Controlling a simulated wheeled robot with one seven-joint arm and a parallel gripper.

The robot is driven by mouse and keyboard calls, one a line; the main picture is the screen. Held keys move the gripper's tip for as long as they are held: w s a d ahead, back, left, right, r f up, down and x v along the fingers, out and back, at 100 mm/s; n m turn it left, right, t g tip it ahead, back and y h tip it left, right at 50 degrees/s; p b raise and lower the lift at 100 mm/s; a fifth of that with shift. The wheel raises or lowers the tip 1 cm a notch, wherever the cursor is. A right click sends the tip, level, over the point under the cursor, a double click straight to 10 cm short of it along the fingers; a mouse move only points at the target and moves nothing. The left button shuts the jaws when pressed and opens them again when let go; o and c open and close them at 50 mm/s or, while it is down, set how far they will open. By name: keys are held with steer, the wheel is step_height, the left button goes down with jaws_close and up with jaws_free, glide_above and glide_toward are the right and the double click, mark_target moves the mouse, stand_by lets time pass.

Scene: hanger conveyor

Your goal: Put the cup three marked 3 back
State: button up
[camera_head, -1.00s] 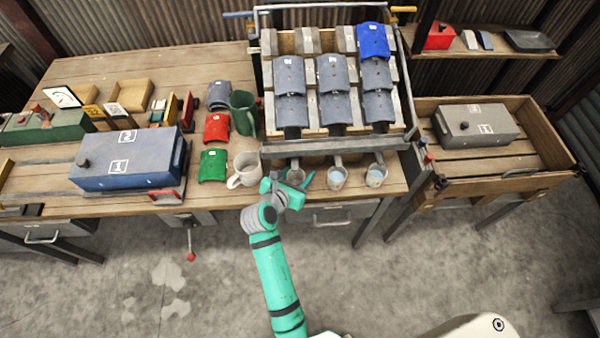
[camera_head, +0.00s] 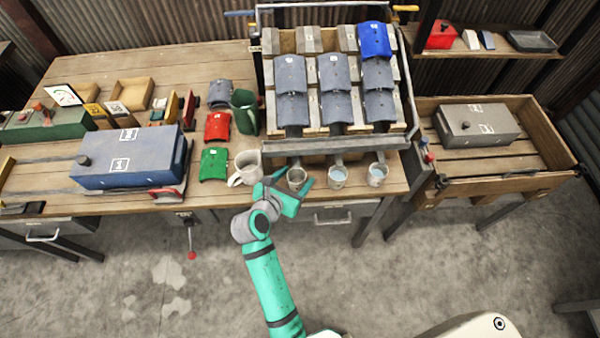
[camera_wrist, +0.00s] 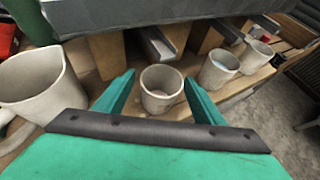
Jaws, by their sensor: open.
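Three small grey cups stand in a row at the table's front edge below the tiled rack: a left cup (camera_head: 297,178), a middle cup (camera_head: 337,177) and a right cup (camera_head: 377,174). I cannot read a 3 on any of them. My gripper (camera_head: 286,187) is open at the left cup, on its near side. In the wrist view the left cup (camera_wrist: 161,88) stands upright between the tips of my open gripper (camera_wrist: 156,90), with no clear contact.
A larger grey mug (camera_head: 246,168) stands just left of my gripper, close to the left finger side. The rack (camera_head: 335,146) with grey tiles and one blue tile rises behind the cups. A green jug (camera_head: 243,112) and a blue box (camera_head: 128,158) stand to the left.

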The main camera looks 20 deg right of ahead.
steer(key=v, duration=0.8)
steer(key=s+a+f+m+t+y, duration=0.2)
steer(key=s+a+f+m+y, duration=0.2)
steer(key=s+m, duration=0.25)
steer(key=s+a+f+m+t+y, duration=0.25)
steer(key=s+a+f+m, duration=0.2)
steer(key=s, duration=0.35)
steer(key=s+a+r+m+t+y, duration=0.1)
steer(key=s+r+m+t+y, duration=0.1)
steer(key=s+r+m, duration=0.9)
steer(key=shift+s+a+m+t+y, duration=0.3)
steer(key=shift+s+m, duration=0.95)
steer(key=shift+m, duration=1.05)
